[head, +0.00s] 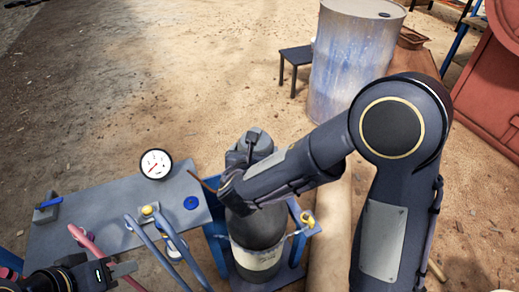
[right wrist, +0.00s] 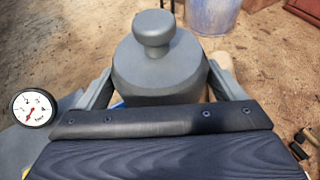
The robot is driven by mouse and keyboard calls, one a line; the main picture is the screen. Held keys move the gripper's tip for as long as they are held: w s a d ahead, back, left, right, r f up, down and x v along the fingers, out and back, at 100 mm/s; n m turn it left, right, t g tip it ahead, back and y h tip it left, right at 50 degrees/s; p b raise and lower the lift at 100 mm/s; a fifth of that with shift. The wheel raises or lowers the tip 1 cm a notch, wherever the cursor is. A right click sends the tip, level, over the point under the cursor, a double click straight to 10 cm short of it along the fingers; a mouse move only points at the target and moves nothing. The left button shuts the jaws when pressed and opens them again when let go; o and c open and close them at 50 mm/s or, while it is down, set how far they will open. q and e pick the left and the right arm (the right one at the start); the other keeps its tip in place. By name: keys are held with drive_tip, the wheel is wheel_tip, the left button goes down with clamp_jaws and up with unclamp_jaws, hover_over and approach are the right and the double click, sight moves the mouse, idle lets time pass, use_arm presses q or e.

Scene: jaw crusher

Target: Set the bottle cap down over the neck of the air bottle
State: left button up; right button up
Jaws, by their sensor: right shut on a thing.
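The bottle cap (right wrist: 160,62) is a grey, rounded piece with a round knob on top. My right gripper (right wrist: 160,90) is shut on its sides, and the cap looks upright. In the head view the cap (head: 260,143) is partly covered by my right gripper (head: 248,165). The air bottle (head: 258,236) is a dark grey cylinder with a pale label, standing directly below the gripper. Its neck is hidden by my gripper, so I cannot tell whether the cap touches it. My left gripper (head: 112,271) is low at the left, away from the bottle.
A grey-topped bench (head: 100,212) at the left carries a pressure gauge (head: 155,164) and a blue disc (head: 191,202). Blue and pink handles (head: 150,245) rise near my left gripper. A blue stand (head: 292,262) surrounds the bottle. A large drum (head: 350,65) stands behind on open ground.

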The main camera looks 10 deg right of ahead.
idle(0.5)
wheel_tip(320, 180, down, 12)
drive_tip(key=b, duration=1.2)
drive_tip(key=shift+b, duration=0.4)
drive_tip(key=o, duration=1)
drive_tip(key=shift+c, duration=0.2)
